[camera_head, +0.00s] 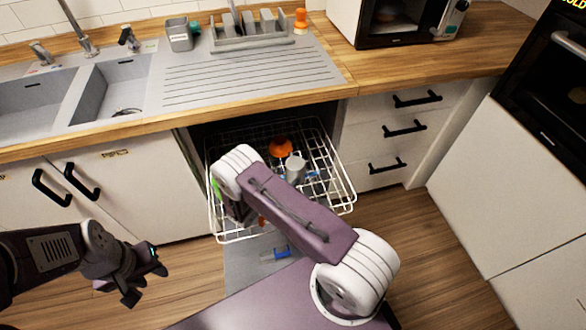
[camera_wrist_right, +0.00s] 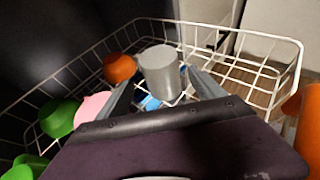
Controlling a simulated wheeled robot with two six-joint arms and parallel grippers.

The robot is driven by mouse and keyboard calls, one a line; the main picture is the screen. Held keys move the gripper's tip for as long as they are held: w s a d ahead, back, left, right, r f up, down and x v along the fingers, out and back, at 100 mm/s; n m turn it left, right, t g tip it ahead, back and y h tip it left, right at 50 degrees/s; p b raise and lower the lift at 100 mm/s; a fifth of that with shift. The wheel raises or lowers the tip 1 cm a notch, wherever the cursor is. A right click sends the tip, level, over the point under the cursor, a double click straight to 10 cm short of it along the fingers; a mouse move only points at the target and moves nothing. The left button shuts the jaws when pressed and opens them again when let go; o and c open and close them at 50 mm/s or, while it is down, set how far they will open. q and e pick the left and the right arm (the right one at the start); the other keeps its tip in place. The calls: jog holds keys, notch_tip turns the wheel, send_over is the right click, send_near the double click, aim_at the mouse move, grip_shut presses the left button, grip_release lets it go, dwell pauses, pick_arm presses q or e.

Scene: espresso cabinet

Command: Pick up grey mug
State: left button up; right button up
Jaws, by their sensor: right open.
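The grey mug (camera_head: 296,167) is in the pulled-out white dishwasher rack (camera_head: 345,200), near the orange bowl. In the right wrist view the grey mug (camera_wrist_right: 160,72) appears ahead, between the two fingers of my right gripper (camera_wrist_right: 160,84). The right gripper is open, and I cannot tell if a finger touches the mug. In the head view my right arm hides most of that gripper and part of the rack. My left gripper (camera_head: 147,279) is low at the left, away from the rack, with its fingers apart and empty.
The rack also holds an orange bowl (camera_head: 281,147), green items (camera_wrist_right: 60,117), a pink item (camera_wrist_right: 92,106) and an orange item at right (camera_wrist_right: 308,125). Wire walls surround them. A wooden counter (camera_head: 330,82) with a sink (camera_head: 110,90) is above; drawers (camera_head: 390,130) stand to the right.

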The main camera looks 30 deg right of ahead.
aim_at(296, 165)
jog(key=b+x, duration=0.1)
jog(key=x, duration=0.8)
jog(key=shift+w+d, duration=0.25)
jog(key=shift+d, duration=0.1)
jog(key=c, duration=1.5)
